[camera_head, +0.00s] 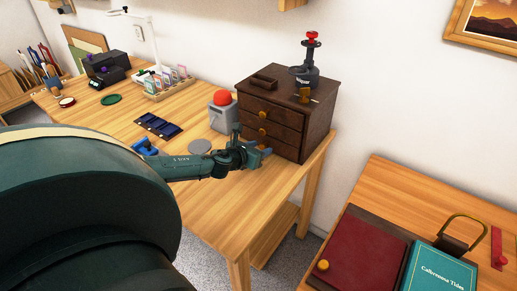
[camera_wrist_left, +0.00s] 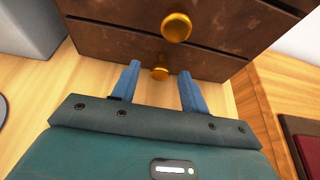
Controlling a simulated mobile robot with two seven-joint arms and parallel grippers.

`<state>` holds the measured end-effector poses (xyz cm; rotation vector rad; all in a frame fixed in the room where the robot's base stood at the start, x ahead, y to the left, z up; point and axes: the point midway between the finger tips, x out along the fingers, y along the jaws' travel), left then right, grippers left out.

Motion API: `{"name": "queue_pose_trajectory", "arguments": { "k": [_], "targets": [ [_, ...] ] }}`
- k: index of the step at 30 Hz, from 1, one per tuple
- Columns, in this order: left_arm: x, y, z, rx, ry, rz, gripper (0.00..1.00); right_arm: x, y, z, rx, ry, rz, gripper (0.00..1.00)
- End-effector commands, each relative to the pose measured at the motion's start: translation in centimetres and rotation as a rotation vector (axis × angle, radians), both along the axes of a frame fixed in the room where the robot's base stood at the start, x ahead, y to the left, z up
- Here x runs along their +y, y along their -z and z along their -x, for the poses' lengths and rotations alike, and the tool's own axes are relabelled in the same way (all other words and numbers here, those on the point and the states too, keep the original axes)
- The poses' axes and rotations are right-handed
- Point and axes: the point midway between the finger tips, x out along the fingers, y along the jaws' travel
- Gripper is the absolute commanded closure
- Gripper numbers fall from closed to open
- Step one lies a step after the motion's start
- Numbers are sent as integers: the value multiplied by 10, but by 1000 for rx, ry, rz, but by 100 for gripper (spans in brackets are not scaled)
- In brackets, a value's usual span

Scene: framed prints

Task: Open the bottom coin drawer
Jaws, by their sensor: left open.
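The dark brown coin cabinet (camera_head: 290,118) stands on the wooden desk, with its drawer fronts facing me and brass knobs on them. All its drawers look shut. In the left wrist view, the bottom drawer front (camera_wrist_left: 110,43) carries a low brass knob (camera_wrist_left: 160,73), and another brass knob (camera_wrist_left: 176,27) sits on the drawer above. My left gripper (camera_head: 262,151) is at the foot of the cabinet front. Its blue fingers (camera_wrist_left: 160,90) are open, one on each side of the low knob; whether they touch it is unclear. In the head view, my gripper hides the bottom knob.
A grey box with a red dome (camera_head: 222,97) stands close left of the cabinet. A dark blue tray (camera_head: 158,126) and a grey disc (camera_head: 199,146) lie left of my gripper. A black press-like device (camera_head: 306,70) stands on the cabinet. The desk's front right is clear.

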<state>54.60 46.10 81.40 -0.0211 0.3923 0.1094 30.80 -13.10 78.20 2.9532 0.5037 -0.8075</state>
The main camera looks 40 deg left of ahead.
Motion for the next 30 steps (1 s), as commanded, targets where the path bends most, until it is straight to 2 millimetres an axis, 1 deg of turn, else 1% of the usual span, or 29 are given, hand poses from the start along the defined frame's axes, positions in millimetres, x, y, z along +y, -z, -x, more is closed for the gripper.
{"name": "queue_pose_trajectory", "arguments": {
  "k": [5,6,22,30],
  "targets": [
    [0,0,0,1,0,0,55,0,0,0,1,2,-2,64],
    [0,0,0,1,0,0,57,0,0,0,1,3,-3,64],
    [0,0,0,1,0,0,100,2,0,0,1,5,-6,64],
    [0,0,0,1,0,0,100,3,0,0,3,3,-7,64]
  ]
}}
